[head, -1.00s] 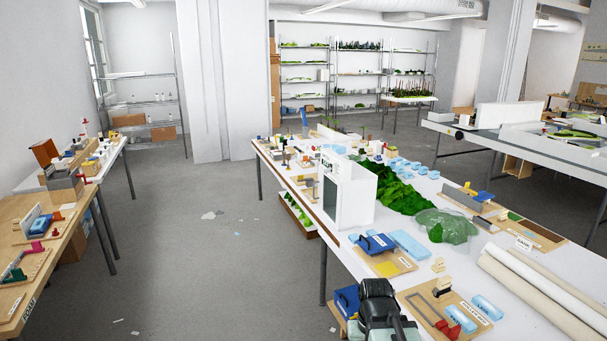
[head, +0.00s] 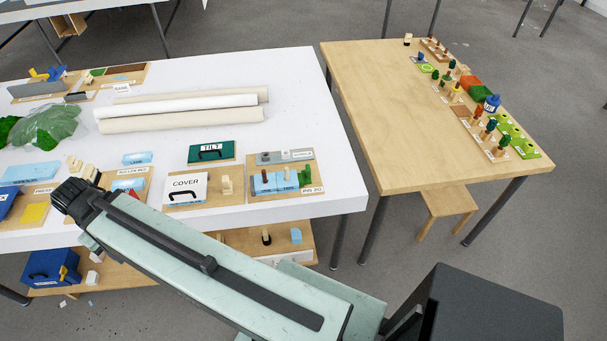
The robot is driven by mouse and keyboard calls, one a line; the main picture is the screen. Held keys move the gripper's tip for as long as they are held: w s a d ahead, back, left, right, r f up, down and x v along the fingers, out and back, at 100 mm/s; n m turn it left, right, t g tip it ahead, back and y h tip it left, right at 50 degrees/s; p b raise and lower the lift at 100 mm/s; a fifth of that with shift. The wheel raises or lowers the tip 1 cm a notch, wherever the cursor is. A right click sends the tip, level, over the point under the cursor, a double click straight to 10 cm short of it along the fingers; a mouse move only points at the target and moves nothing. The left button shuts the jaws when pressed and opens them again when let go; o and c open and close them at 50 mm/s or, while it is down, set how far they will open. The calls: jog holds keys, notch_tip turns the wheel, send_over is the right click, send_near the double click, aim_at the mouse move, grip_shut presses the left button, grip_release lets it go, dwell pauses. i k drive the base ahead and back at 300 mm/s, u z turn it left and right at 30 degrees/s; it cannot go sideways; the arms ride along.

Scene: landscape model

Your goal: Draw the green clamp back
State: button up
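A small green piece (head: 305,177) stands at the right end of a wooden board (head: 293,192) near the white table's front right corner. It may be the green clamp, but it is too small to be sure. It sits beside a light blue block (head: 268,183) on the same board. My gripper (head: 70,198) is the dark end of my arm, over the table's front edge at the left, well apart from the green piece. Its fingers cannot be made out.
A board with a white COVER box (head: 187,187) and a green TILT box (head: 211,151) are beside it. Long rolls (head: 182,110) lie behind. A wooden table (head: 385,120) stands at right across a gap, its left half bare. A lower shelf (head: 233,242) is below.

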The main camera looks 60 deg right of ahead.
aim_at(305, 177)
jog(key=z, duration=1.35)
